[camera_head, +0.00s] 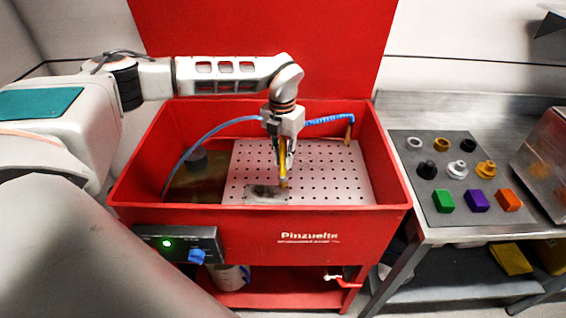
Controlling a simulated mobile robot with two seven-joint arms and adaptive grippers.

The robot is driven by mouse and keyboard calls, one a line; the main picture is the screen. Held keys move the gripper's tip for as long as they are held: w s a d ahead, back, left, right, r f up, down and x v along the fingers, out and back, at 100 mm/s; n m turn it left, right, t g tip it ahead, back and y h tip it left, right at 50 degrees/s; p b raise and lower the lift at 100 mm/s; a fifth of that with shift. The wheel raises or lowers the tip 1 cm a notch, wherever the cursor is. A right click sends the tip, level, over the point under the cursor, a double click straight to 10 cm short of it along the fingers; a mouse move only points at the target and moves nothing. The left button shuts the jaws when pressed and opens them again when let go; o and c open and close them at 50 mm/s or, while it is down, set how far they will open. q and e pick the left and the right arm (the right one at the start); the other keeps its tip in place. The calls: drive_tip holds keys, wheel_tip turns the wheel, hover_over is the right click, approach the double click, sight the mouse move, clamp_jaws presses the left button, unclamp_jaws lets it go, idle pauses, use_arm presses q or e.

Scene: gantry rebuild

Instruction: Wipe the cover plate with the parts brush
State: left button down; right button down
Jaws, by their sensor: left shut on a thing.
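My left gripper (283,158) is over the red parts washer basin and points down. It is shut on the parts brush (283,172), which has a yellow handle and stands roughly upright. The cover plate (258,196) is a small grey plate with dark smudges, lying on the perforated white shelf near the basin's front wall. The brush's lower end is at the right part of the plate; I cannot tell whether it touches. My right gripper is not in view.
The red basin (157,211) has raised walls around the shelf (340,186). A blue hose (222,128) arcs behind my gripper. A control box (178,245) is on the front. On the right, a steel bench holds a grey mat (440,146) with several coloured parts.

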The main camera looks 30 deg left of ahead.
sight(284, 149)
use_arm(q)
wheel_tip(284, 149, up, 2)
drive_tip(key=shift+r, duration=0.8)
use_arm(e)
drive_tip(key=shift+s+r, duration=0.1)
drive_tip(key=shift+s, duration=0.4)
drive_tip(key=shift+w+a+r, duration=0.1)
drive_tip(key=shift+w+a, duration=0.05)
